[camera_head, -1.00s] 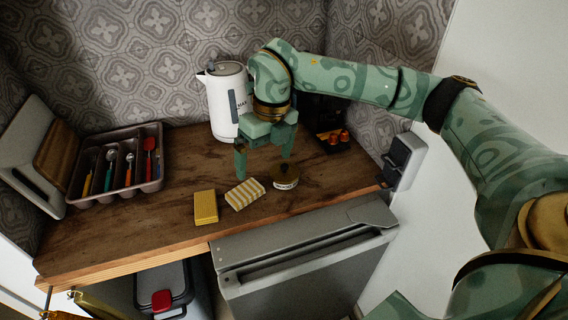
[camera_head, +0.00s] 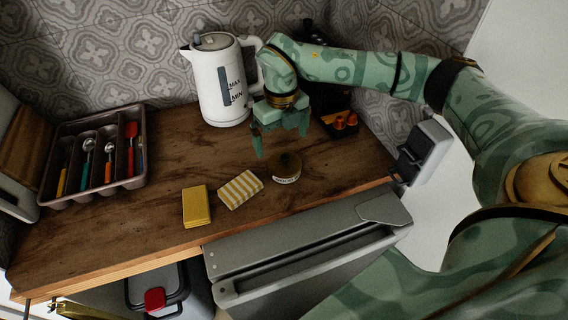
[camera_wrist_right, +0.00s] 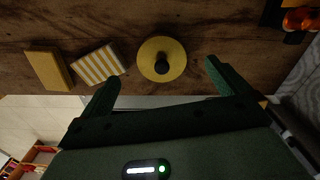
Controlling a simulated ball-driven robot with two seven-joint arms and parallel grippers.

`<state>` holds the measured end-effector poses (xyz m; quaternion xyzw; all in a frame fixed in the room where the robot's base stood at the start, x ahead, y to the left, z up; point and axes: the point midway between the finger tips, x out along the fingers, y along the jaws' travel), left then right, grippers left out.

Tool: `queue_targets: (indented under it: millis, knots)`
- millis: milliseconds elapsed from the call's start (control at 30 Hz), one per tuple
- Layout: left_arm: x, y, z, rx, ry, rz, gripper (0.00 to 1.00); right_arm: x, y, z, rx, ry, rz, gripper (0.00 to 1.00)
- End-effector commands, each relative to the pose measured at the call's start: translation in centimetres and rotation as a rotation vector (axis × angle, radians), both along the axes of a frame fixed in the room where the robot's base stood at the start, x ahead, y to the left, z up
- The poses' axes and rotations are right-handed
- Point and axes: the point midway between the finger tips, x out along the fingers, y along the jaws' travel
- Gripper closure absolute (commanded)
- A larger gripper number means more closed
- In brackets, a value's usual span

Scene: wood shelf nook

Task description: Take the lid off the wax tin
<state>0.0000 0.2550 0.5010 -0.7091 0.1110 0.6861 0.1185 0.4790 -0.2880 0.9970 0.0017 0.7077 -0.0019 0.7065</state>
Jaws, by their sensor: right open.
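The wax tin (camera_head: 286,176) is a small round tin with a pale labelled side, standing on the wooden counter. Its lid (camera_head: 287,161) is on top, gold with a dark knob; the lid also shows from above in the right wrist view (camera_wrist_right: 162,59). My right gripper (camera_head: 281,145) is open and empty, above and behind the tin in the head view. In the right wrist view its fingers (camera_wrist_right: 163,83) are spread wide, with the lid lying between and beyond them. The gripper does not touch the tin. My left gripper is not in view.
A striped cloth or sponge (camera_head: 240,189) and a yellow sponge (camera_head: 196,206) lie left of the tin. A white kettle (camera_head: 217,85) stands behind. A cutlery tray (camera_head: 94,157) is at the left. A dark holder with orange items (camera_head: 339,122) stands back right. The counter's front edge is close.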

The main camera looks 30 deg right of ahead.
Motion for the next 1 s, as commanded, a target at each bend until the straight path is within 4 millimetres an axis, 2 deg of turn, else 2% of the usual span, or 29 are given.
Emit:
queue_targets:
  millis: [167, 400, 700, 867, 1000]
  knots:
    - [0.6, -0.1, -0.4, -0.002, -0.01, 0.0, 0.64, -0.1, 0.0, -1.5, 0.001, 0.002, -0.001, 0.0]
    - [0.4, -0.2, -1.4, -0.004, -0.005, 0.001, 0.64, -0.4, -0.1, -5.4, 0.001, 0.002, 0.0, 0.0]
    - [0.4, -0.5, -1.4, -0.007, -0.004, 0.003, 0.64, -0.4, -0.1, -5.8, 0.001, 0.0, 0.0, 0.0]
    - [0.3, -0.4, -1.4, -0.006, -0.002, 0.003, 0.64, -0.4, -0.1, -5.8, 0.001, 0.0, 0.0, 0.44]
    - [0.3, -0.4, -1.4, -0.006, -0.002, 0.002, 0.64, -0.4, -0.1, -5.8, 0.001, 0.0, 0.0, 0.46]
